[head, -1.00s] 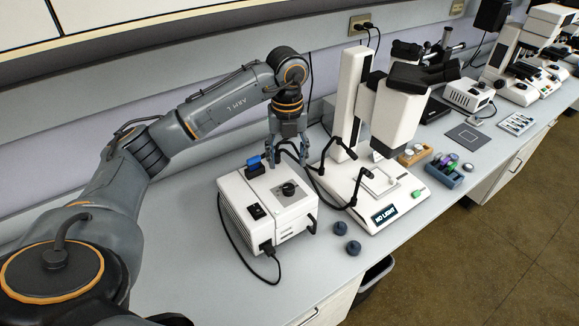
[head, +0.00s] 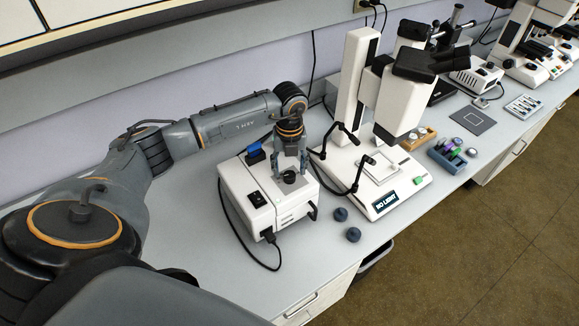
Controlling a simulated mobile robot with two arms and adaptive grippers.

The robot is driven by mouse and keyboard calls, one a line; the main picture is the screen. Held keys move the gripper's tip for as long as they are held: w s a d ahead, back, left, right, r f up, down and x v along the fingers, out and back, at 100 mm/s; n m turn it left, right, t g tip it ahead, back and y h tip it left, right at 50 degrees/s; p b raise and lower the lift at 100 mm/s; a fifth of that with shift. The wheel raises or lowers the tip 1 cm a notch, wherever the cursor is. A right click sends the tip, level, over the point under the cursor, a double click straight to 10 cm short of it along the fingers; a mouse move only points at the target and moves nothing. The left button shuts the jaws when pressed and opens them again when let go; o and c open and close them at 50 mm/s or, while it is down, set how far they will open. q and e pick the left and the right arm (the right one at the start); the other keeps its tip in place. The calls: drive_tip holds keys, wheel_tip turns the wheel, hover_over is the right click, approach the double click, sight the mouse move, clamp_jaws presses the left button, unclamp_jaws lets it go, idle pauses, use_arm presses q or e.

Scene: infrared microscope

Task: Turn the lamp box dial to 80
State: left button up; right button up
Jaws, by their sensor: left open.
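The lamp box (head: 237,187) is a white box on the bench, left of the microscope. Its dark round dial (head: 289,177) sits on the top face. My left gripper (head: 290,176) points down over the dial, with its fingers open on either side of it. I cannot tell whether the fingers touch the dial. The dial's scale and setting are too small to read and partly hidden by the gripper. My right gripper is not in view.
Thin black light arms (head: 356,185) reach close to the box. Two dark knobs (head: 341,214) lie on the bench in front. A blue plug (head: 254,150) sits at the box's back.

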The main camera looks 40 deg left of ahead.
use_arm(q)
drive_tip(key=shift+f, duration=0.75)
drive_tip(key=shift+c, duration=0.6)
drive_tip(key=c, duration=1)
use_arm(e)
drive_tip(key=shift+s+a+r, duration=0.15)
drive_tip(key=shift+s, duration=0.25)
